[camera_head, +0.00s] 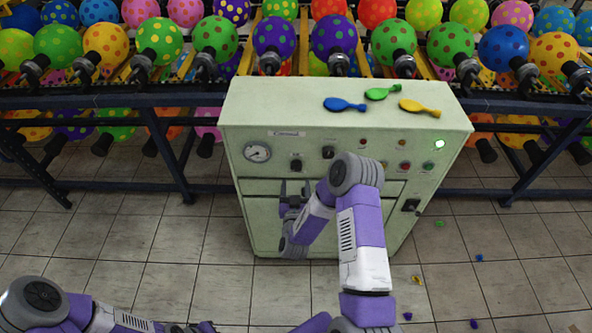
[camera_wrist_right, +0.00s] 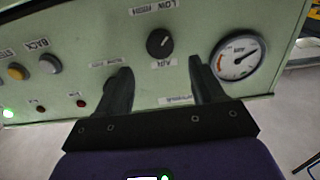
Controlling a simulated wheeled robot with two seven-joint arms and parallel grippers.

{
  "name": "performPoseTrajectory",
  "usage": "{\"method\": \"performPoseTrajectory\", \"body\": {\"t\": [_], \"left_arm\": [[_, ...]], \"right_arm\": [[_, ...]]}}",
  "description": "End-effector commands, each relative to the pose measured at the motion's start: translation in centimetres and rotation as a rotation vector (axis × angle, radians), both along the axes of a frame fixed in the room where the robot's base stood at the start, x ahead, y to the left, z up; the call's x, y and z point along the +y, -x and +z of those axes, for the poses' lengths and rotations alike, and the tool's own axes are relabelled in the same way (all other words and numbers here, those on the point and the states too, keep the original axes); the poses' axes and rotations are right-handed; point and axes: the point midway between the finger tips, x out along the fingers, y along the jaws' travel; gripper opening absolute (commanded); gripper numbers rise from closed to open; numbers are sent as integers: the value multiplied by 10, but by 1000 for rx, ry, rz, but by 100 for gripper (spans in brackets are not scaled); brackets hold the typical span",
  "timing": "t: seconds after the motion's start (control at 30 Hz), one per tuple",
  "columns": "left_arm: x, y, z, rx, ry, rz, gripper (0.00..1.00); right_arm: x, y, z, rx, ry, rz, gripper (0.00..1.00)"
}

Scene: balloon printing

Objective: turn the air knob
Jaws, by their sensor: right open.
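The air knob (camera_head: 296,163) is a black round dial on the front of the pale green cabinet, below and right of the pressure gauge. My right gripper (camera_head: 294,190) is just below the knob in the head view. In the wrist view this gripper (camera_wrist_right: 160,70) is open, with nothing between its fingers. It looks apart from the knob. My left arm shows only partly at the bottom left; its gripper cannot be made out.
The gauge (camera_head: 257,152) is left of the knob; another black knob (camera_head: 328,152) is to its right. Buttons and lamps (camera_head: 404,166) sit farther right. Three flat balloons, one blue (camera_head: 344,104), lie on the cabinet top (camera_head: 270,100). Racks of dotted balloons stand behind.

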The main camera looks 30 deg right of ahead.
Motion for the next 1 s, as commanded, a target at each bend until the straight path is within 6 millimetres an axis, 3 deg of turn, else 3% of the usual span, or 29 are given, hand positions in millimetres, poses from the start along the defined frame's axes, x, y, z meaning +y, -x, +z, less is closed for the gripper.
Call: {"method": "performPoseTrajectory", "body": {"t": [0.4,0.8,1.0], "left_arm": [[0,0,-3,0,0,0,0],[0,0,-4,0,0,0,0],[0,0,-4,0,0,0,0]], "right_arm": [[-32,-51,0,-1,0,0,68],[-36,-59,0,0,-1,3,68],[-36,-59,0,0,-1,3,37]]}}
